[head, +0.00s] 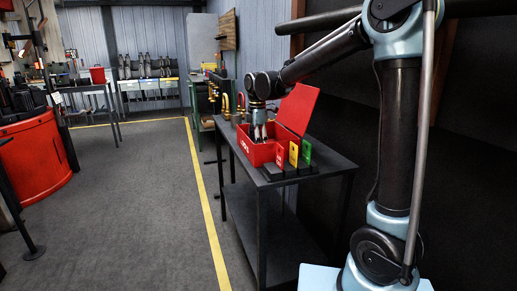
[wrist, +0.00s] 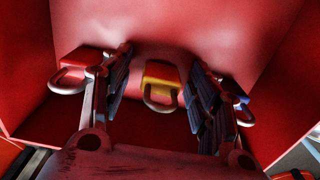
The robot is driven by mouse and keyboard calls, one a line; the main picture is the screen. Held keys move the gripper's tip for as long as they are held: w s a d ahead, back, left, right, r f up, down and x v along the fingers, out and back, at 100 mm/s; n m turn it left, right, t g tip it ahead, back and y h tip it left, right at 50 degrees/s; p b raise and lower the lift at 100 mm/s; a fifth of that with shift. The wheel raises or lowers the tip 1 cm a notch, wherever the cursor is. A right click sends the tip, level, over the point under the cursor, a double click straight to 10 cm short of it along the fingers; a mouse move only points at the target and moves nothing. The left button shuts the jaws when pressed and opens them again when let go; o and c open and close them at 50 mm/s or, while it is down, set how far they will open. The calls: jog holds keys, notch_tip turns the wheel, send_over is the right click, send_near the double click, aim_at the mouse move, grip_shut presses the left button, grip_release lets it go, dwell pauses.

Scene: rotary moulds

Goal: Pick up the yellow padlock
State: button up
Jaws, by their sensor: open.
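The yellow padlock (wrist: 161,85) lies on the floor of the red box, its shackle towards my wrist camera. My gripper (wrist: 162,75) is open, its two fingers on either side of the yellow padlock with a gap to each. In the head view my gripper (head: 259,132) points down into the open red box (head: 258,152). The padlock is hidden there by the box wall. A red padlock (wrist: 78,68) lies left of the left finger. A blue padlock (wrist: 240,101) lies right of the right finger, partly hidden by it.
The box's raised red lid (head: 297,108) stands at its right. Red, yellow and green tags (head: 293,154) stand in front of the box on the dark table (head: 315,160). The floor left of the table is clear.

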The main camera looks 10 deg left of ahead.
jog(key=c, duration=1.2)
jog(key=shift+r, duration=0.15)
